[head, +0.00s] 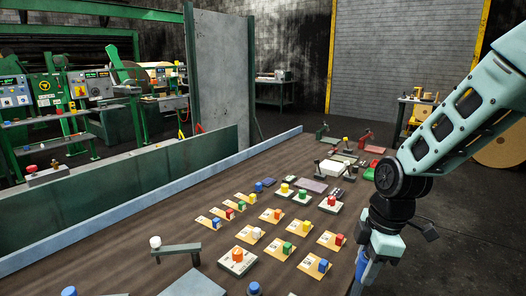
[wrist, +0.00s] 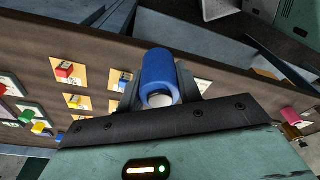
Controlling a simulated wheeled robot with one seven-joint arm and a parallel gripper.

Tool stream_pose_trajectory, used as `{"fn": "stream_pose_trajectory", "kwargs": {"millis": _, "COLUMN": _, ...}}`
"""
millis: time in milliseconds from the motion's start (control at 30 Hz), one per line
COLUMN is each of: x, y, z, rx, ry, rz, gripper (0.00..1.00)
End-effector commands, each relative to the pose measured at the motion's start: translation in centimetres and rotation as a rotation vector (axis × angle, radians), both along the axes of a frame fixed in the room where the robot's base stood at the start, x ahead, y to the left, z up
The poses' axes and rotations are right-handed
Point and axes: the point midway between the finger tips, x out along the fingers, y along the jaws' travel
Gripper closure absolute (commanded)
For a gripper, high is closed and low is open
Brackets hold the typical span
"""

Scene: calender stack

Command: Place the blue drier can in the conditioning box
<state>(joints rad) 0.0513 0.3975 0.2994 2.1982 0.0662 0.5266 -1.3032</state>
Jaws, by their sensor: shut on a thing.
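In the wrist view a blue cylinder, the blue drier can (wrist: 158,70), sits between the two fingers of my gripper (wrist: 159,88), which is shut on it. Its pale round end faces the camera. In the head view my gripper (head: 368,272) hangs at the right edge of the brown table, low in the picture. A bit of blue shows there, but the can is mostly hidden by my arm. I cannot tell for sure which thing is the conditioning box.
The brown table (head: 130,262) holds several tan cards with coloured blocks, such as one with a yellow block (head: 250,235). A white box (head: 335,168) stands farther back. A grey stand with a white knob (head: 176,247) is at left. A low blue-grey rail (head: 150,195) edges the table.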

Motion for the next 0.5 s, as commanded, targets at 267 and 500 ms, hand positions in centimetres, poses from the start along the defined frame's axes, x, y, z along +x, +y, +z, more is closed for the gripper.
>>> {"fn": "stream_pose_trajectory", "kwargs": {"millis": 267, "x": 1.5, "y": -2.1, "z": -2.9, "rx": -0.003, "ry": 0.020, "rz": -0.346, "gripper": 0.93}}
{"fn": "stream_pose_trajectory", "kwargs": {"millis": 500, "x": 3.2, "y": -5.8, "z": -7.4, "rx": -0.014, "ry": 0.029, "rz": -0.872, "gripper": 0.93}}
